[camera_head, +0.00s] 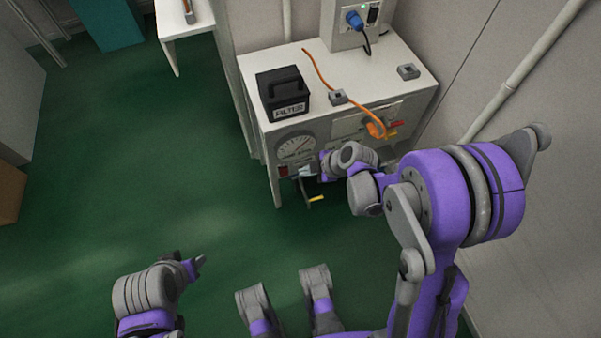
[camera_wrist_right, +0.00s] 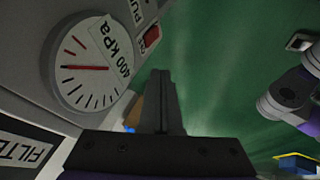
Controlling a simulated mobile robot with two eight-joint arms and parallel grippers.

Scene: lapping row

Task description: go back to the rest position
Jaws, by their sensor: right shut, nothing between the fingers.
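My right gripper (camera_head: 306,173) is in front of the white bench's front panel, beside the round gauge (camera_head: 296,147). In the right wrist view my right gripper (camera_wrist_right: 161,78) is shut, its fingers together with nothing between them, over green floor. The gauge (camera_wrist_right: 88,66), marked 400 kPa with a red needle, is to its left. My left arm is low in the head view; its gripper (camera_head: 198,263) is small and partly turned away, over bare floor, and I cannot tell whether it is open.
The white bench (camera_head: 365,70) carries a black box (camera_head: 283,92), an orange cable (camera_head: 318,70) and small grey blocks. A yellow-tipped lever (camera_head: 316,199) sticks out below my right gripper. A red switch (camera_wrist_right: 152,37) is near the gauge. A wall stands right; open green floor (camera_head: 130,170) lies left.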

